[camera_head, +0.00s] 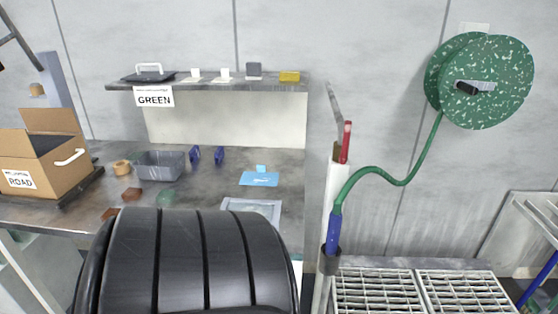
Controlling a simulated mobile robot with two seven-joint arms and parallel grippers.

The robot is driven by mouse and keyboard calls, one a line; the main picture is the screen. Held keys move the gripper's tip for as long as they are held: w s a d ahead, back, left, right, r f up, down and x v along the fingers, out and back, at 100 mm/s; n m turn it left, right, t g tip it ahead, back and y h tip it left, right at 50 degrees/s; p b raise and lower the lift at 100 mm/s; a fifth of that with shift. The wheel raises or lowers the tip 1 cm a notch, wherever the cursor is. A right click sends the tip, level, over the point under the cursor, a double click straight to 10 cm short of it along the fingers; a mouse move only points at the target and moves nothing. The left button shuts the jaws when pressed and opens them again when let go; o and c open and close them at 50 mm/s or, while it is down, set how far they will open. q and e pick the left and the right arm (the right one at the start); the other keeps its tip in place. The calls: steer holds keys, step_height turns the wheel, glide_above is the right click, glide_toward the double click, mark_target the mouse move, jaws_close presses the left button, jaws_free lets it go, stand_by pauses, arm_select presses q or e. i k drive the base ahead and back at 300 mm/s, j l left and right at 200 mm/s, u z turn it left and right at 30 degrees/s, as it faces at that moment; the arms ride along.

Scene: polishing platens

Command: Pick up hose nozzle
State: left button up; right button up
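The hose nozzle (334,228) is blue and stands nearly upright at the lower middle of the head view. Its lower end sits in a dark cup-like holder (331,260) beside a white post. A green hose (394,181) runs from its top, sags to the right and climbs to the green speckled reel (507,82) on the wall. Neither my left nor my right gripper shows in the head view.
A grey workbench (222,172) on the left carries an open cardboard box (41,165), a grey bin (160,164) and small items. A shelf (208,86) is above it. Metal gratings (376,290) lie right of the nozzle. A red-handled tool (346,140) stands behind the post.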

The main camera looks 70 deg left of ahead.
mark_target(336, 217)
steer(key=u, duration=1.65)
steer(key=l+u, duration=0.1)
steer(key=u, duration=0.2)
steer(key=i+l, duration=0.05)
